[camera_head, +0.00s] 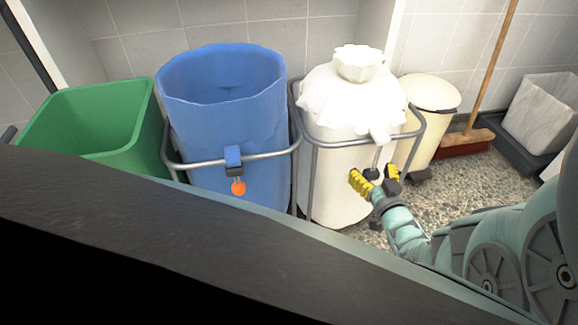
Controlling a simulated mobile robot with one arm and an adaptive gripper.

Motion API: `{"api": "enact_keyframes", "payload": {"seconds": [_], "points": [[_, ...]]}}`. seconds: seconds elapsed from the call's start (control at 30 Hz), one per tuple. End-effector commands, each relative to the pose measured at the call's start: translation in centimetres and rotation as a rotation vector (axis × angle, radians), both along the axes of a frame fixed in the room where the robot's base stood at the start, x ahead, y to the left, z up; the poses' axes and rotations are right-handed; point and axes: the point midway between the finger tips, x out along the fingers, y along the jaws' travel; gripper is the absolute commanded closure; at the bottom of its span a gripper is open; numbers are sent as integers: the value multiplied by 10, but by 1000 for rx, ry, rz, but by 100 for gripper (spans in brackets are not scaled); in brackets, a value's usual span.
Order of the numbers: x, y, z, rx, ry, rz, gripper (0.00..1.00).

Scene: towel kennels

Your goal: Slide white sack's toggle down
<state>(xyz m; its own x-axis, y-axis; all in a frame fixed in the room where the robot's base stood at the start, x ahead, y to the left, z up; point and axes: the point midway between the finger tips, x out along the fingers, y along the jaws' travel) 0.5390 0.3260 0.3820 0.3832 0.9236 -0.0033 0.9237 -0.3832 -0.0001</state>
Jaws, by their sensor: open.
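The white sack (345,100) hangs in a grey metal frame, its top gathered into a ruffled neck. A white tab (380,133) sticks out at its front right, and a thin dark cord runs down from it. A small dark piece (371,173), which looks like the toggle, sits at the cord's lower end. My gripper (376,178) is open in front of the sack's lower right side, its yellow fingertips apart. The dark piece appears between or just behind the fingertips; I cannot tell whether they touch it.
A blue open sack (225,130) with a strap, dark clip and orange ball (238,188) stands left of the white one. A green bin (90,120) is farther left. A cream lidded bin (430,95), a broom (480,90) and a dark tray (520,135) are right. A dark surface (150,240) crosses the foreground.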

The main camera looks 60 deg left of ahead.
Motion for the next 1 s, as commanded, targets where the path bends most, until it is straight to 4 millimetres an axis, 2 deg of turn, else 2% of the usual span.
{"api": "enact_keyframes", "payload": {"seconds": [0.47, 1.0], "points": [[-2, -8, 0, 1, -2, -1, 27], [-15, -38, 1, 3, -2, -1, 27]]}}
